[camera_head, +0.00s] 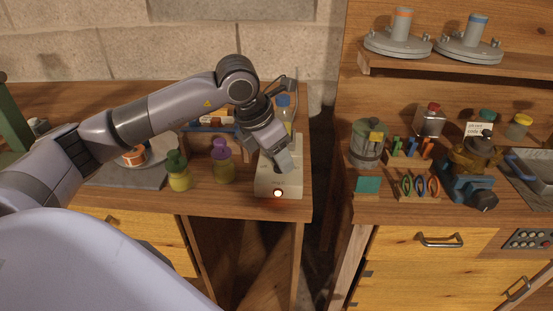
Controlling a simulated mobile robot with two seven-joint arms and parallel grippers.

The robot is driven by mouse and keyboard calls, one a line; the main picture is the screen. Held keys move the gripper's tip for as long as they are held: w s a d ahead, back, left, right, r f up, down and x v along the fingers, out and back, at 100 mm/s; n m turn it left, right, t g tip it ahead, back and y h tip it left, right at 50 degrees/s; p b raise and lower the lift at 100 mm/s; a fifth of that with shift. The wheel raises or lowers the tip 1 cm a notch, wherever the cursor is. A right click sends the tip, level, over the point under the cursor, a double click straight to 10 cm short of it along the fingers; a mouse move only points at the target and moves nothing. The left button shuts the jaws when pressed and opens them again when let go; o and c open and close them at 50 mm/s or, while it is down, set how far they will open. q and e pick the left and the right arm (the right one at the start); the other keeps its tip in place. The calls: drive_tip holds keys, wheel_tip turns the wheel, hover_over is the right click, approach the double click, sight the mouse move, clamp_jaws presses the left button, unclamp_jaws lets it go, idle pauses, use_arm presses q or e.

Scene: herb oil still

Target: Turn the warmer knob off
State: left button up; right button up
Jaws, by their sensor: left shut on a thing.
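The warmer (265,188) is a pale, low box near the front right edge of the left bench. A round light (278,193) on its front glows white with an orange-red rim. My left gripper (286,163) reaches down over the warmer's top from the left. Its jaws are shut at the warmer knob, which the fingers hide, so its setting cannot be read. My right gripper is not in view.
A yellow bottle with a green top (179,172) and one with a purple top (223,163) stand left of the warmer. A blue-capped bottle (283,108) stands behind my gripper. A gap separates the right bench (385,210).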

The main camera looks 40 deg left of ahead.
use_arm(q)
drive_tip(key=n+b, duration=0.1)
drive_tip(key=n, duration=0.1)
drive_tip(key=n+y, duration=0.1)
drive_tip(key=n, duration=0.1)
drive_tip(key=shift+d+y+b, duration=0.15)
drive_tip(key=shift+y+b, duration=0.15)
drive_tip(key=shift+b, duration=0.05)
drive_tip(key=shift+r+n+y+b, duration=0.1)
drive_tip(key=shift+n+y+b, duration=0.45)
drive_tip(key=shift+n, duration=1.05)
drive_tip(key=o, duration=1.1)
drive_tip(key=shift+c, duration=0.2)
drive_tip(key=v, duration=0.7)
drive_tip(key=shift+s+d, duration=0.1)
drive_tip(key=shift+s, duration=0.05)
